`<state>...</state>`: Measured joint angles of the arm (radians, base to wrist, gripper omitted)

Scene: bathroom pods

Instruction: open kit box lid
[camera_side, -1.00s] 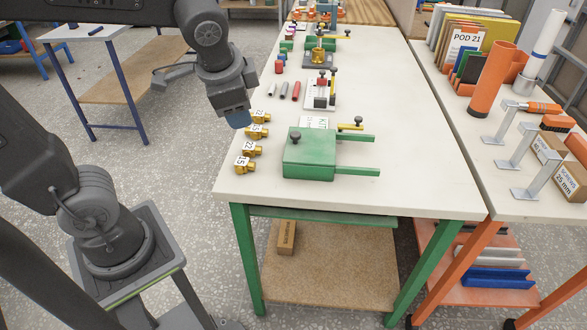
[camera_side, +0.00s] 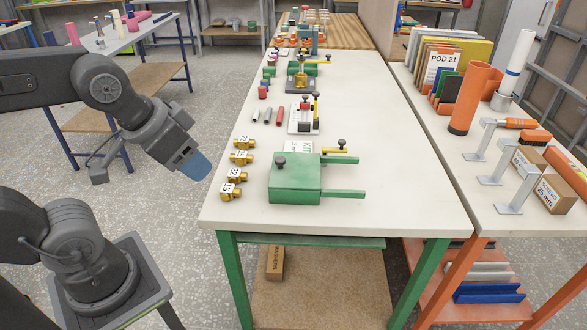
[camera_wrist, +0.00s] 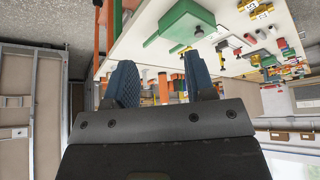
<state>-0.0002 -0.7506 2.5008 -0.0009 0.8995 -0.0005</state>
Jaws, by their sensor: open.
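The green kit box (camera_side: 296,187) stands near the front of the white-topped table, with its flat lid down. A dark knob (camera_side: 280,161) stands up from the lid's left side. Two green bars reach out from the box to the right. A "KIT" label (camera_side: 301,147) stands behind it. My gripper (camera_side: 194,165) is off the table's left edge, left of the box and apart from it. In the wrist view its two blue fingers (camera_wrist: 163,82) are apart with nothing between them. The green box also shows there beyond the fingers (camera_wrist: 180,22).
Several brass fittings with number tags (camera_side: 238,158) line the table's left edge between my gripper and the box. A yellow-handled dark clamp (camera_side: 340,148) is behind the box. Small cylinders (camera_side: 265,114) lie farther back. The tabletop in front of the box is clear.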

